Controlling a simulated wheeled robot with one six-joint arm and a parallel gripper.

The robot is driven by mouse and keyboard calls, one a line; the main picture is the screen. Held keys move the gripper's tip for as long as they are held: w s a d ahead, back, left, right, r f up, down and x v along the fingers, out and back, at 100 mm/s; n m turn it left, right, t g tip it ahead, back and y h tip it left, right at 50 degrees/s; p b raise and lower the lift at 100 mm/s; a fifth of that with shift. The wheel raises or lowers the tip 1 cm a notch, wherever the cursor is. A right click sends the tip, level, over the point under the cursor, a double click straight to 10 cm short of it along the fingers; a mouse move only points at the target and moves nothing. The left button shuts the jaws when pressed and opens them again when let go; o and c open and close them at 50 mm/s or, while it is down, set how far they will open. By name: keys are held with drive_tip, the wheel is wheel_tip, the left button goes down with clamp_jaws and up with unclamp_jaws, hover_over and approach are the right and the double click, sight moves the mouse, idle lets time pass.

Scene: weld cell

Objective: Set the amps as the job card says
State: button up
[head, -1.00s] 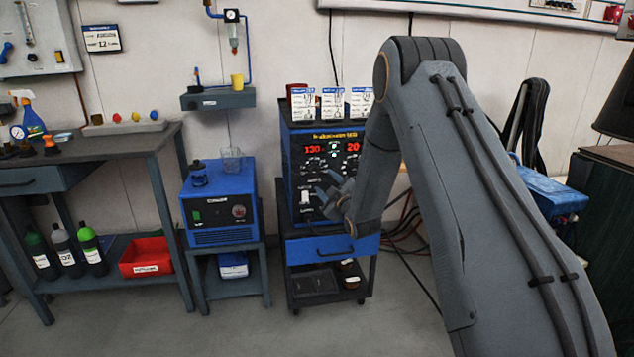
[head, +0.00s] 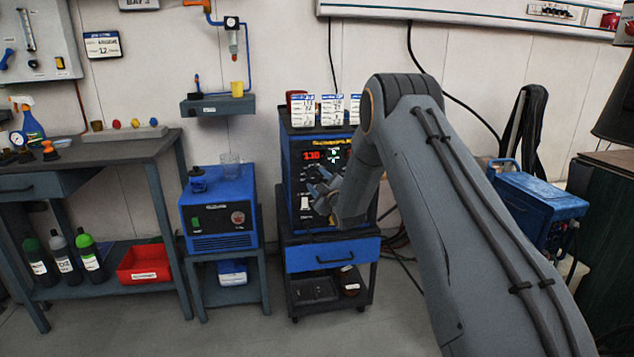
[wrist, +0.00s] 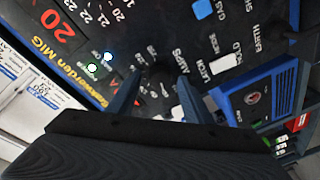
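The blue welder (head: 290,180) with a black front panel stands on a cart. Its left red display (head: 312,155) reads about 130. In the wrist view the panel is turned, and another red display (wrist: 60,35) reads 20. A dark knob (wrist: 158,75) sits beside the label AMPS. My gripper (wrist: 158,88) has its two fingers apart, one on each side of this knob, with gaps visible; contact cannot be told. In the head view my gripper (head: 322,190) is at the panel front. White cards (head: 331,110) stand on the welder, their text too small to read.
A blue unit (head: 218,205) on a stand is left of the cart, beside a workbench (head: 100,150) with bottles and a red bin (head: 143,263). A blue case (head: 537,205) is at right, behind my arm. Floor in front is clear.

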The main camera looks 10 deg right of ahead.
drive_tip(key=c, duration=0.7)
drive_tip(key=shift+a, duration=0.15)
drive_tip(key=shift+c, duration=1.1)
drive_tip(key=shift+m, duration=0.3)
drive_tip(key=m+b, duration=0.1)
drive_tip(key=m, duration=0.3)
drive_tip(key=shift+f+m+t, duration=0.15)
drive_tip(key=shift+m+t, duration=0.15)
drive_tip(key=shift+t, duration=0.1)
drive_tip(key=m+h+b, duration=0.1)
drive_tip(key=m, duration=0.6)
drive_tip(key=shift+t, duration=0.4)
drive_tip(key=shift+m+b, duration=0.3)
